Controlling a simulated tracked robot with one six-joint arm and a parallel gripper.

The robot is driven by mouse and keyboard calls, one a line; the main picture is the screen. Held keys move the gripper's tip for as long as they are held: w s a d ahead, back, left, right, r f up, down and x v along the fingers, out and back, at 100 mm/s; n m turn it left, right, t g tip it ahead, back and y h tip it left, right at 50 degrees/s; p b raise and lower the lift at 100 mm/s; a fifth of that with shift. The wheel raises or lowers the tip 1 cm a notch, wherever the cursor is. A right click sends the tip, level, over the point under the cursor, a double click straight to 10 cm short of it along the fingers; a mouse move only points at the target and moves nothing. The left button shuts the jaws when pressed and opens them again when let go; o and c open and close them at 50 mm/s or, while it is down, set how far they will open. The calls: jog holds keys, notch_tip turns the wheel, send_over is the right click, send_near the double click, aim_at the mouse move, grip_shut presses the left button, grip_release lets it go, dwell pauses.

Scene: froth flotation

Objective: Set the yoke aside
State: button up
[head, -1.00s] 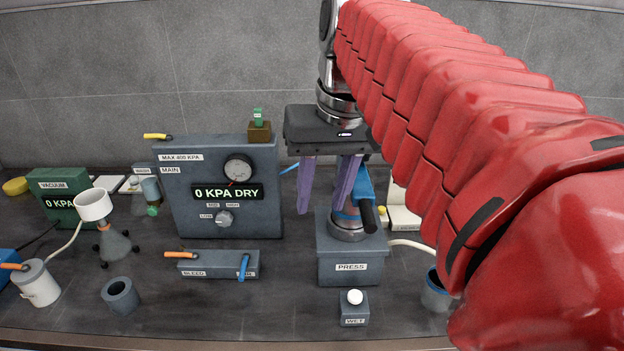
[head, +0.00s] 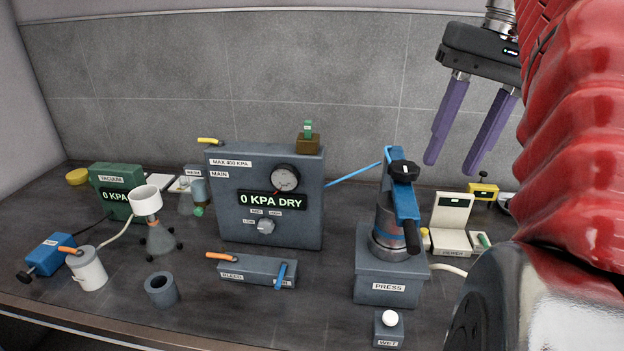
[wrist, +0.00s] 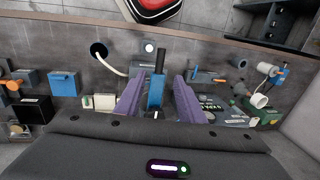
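The yoke (head: 404,203) is a blue frame with a black knob on its top. It sits on the grey press (head: 389,264), around the upper part of the metal cylinder there. My gripper (head: 453,166) has two purple fingers spread apart with nothing between them. In the head view it hangs above and to the right of the yoke, clear of it. In the wrist view the blue yoke (wrist: 156,88) and its black part show between the fingers, beyond them. The far side of the yoke is hidden.
The main pressure box (head: 265,197) reads 0 KPA DRY, left of the press. A blue hose joins the press area to it. The WET button box (head: 388,330) stands in front, and the white viewer (head: 450,230) at right. Bare bench lies between the grey cup (head: 161,289) and the bleed block (head: 257,271).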

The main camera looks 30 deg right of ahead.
aim_at(416, 233)
jog(key=shift+f, duration=0.1)
jog(key=f, duration=0.4)
jog(key=w+a+f, duration=0.1)
jog(key=f, duration=0.4)
jog(key=a+f, duration=0.1)
jog(key=f, duration=0.3)
jog(key=shift+w+a+f, duration=0.15)
jog(key=shift+w+f, duration=0.05)
jog(key=shift+w, duration=0.05)
jog(key=shift+c, duration=0.5)
grip_shut()
